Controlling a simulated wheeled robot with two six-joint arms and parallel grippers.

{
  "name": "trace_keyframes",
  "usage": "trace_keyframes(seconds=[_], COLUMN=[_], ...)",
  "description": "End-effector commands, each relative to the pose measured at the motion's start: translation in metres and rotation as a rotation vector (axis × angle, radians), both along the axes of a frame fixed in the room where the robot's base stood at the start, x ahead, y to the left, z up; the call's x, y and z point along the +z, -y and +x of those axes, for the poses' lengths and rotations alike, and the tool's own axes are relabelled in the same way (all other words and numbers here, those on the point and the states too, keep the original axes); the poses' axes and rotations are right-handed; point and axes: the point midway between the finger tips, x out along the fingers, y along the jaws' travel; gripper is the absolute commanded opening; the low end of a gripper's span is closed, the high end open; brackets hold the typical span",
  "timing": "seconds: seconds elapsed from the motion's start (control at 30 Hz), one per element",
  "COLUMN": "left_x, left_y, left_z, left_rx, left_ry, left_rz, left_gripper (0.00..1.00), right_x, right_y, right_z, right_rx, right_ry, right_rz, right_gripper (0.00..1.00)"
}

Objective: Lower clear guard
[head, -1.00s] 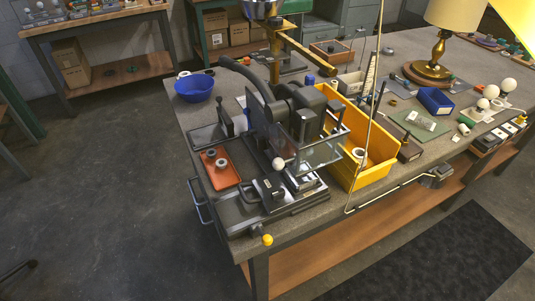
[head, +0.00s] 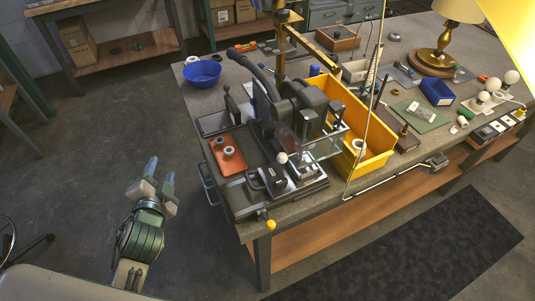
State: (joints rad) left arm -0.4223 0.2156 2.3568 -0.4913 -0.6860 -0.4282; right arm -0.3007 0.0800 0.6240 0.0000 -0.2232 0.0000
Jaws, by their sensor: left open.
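The clear guard (head: 322,150) is a transparent panel with pale edges on the front right of the dark bench machine (head: 305,103). It stands out over the machine's base, next to the yellow bin; its exact tilt is hard to tell. A white ball knob (head: 282,158) shows at the guard's left side. My left gripper (head: 161,172) is open and empty, over the floor left of the bench, well apart from the guard. My right gripper is out of view.
The yellow bin (head: 378,150) stands right behind the guard. An orange tray (head: 229,166) with small round parts lies left of the machine. A blue bowl (head: 202,73) sits at the bench's far left corner. A thin upright rod rises before the bin.

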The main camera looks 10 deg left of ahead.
Motion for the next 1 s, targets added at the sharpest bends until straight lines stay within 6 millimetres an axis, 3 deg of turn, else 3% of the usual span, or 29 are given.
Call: trace_keyframes(seconds=[0.1,0.2,0.3,0.4,0.57,0.7,0.83,1.0], left_x=[0.054,0.091,0.116,0.129,0.121,0.096,0.074,0.062], left_y=[0.013,0.035,0.063,0.094,0.14,0.164,0.172,0.175], left_z=[0.022,0.032,0.035,0.032,0.021,0.009,0.002,-0.002], left_rx=[-0.123,-0.228,-0.332,-0.438,-0.62,-0.777,-0.885,-0.945], left_ry=[0.198,0.356,0.505,0.647,0.86,1.014,1.109,1.158], left_rz=[0.298,0.572,0.851,1.128,1.564,1.87,2.045,2.125], left_gripper=[0.45,0.45,0.45,0.45,0.45,0.45,0.45,0.45], right_x=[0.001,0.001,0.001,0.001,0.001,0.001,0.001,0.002], right_y=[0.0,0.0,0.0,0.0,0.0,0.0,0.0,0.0], right_z=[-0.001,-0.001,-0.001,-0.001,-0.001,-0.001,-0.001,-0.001], right_rx=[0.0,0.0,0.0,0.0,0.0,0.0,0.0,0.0], right_ry=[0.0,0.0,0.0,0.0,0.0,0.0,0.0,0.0], right_rz=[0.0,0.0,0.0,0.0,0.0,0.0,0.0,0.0], right_gripper=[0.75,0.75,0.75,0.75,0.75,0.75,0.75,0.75])
